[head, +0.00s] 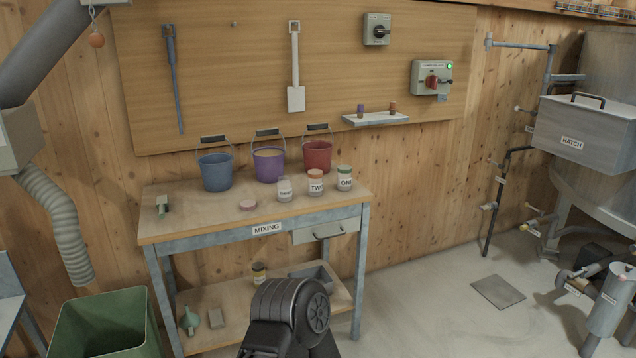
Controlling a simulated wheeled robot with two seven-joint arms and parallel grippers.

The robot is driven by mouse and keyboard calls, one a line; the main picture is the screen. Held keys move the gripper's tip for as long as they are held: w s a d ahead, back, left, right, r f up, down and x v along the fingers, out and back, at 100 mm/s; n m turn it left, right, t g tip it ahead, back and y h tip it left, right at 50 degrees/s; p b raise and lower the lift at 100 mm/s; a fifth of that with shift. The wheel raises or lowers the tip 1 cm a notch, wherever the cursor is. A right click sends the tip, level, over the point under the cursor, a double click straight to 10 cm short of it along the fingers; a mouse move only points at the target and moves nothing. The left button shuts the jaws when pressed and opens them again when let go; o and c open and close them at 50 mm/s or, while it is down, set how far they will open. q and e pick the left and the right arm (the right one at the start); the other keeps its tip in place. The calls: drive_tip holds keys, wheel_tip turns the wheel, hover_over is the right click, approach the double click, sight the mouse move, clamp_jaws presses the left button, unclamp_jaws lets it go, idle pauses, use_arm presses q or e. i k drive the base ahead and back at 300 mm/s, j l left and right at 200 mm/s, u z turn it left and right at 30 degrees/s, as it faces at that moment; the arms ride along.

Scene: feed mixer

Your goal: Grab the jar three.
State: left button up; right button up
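Three labelled jars stand in a row on the top of the mixing table (190,222). The leftmost jar (285,190) is pale and looks open at the top; its small label seems to read THREE but is hard to make out. A pink disc like a lid (248,205) lies to its left. The jar labelled TWO (316,183) has an orange lid. The jar at the right (344,178) has a green lid and a label that looks like ONE. Neither gripper shows; a dark joint of my own body rises at the bottom middle, in front of the table.
Blue (215,173), purple (269,165) and red (317,157) buckets stand behind the jars. A small green-and-white item (162,205) lies at the table's left. A green bin (105,325) stands on the floor at lower left. The floor right of the table is mostly clear.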

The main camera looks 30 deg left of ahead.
sight(284, 184)
drive_tip(key=i+l+u, duration=0.2)
drive_tip(key=u, duration=0.15)
drive_tip(key=i+l+u, duration=0.15)
drive_tip(key=l+u, duration=0.2)
drive_tip(key=i+l+u, duration=0.1)
drive_tip(key=l+u, duration=0.65)
drive_tip(key=l, duration=0.15)
drive_tip(key=l+u, duration=0.45)
drive_tip(key=l, duration=0.3)
